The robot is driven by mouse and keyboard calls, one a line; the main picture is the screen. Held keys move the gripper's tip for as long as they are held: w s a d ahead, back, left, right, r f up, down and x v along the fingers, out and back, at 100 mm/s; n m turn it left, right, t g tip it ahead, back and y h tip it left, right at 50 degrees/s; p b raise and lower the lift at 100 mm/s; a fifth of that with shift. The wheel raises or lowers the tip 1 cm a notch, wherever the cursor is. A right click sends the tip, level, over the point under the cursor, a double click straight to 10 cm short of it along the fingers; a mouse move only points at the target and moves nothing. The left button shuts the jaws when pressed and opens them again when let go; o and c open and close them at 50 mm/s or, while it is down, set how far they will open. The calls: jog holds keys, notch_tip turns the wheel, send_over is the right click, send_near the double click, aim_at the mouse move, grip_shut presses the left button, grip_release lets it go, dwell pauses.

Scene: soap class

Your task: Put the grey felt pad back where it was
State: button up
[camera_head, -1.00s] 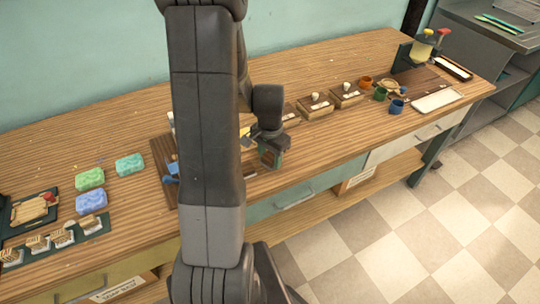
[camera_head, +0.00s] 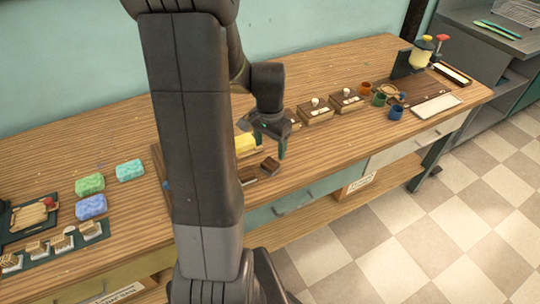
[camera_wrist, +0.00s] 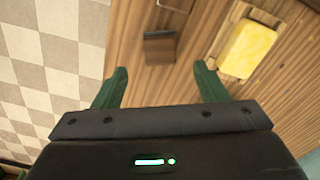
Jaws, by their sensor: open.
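My gripper (camera_head: 264,138) is open and empty above the bench, and its green fingers (camera_wrist: 160,69) stand wide apart in the wrist view. In the head view this block (camera_head: 270,165) sits near the bench's front edge, below my gripper. I cannot tell whether its grey part is the felt pad; no other grey pad is clear. My arm hides part of the bench.
A yellow soap block (camera_wrist: 250,48) lies in a wooden holder right of the small block. Wooden boxes (camera_head: 315,115) and coloured cups (camera_head: 379,99) stand right. Coloured soaps (camera_head: 90,185) lie left.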

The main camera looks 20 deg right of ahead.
aim_at(270, 163)
jog(key=shift+r, duration=2.3)
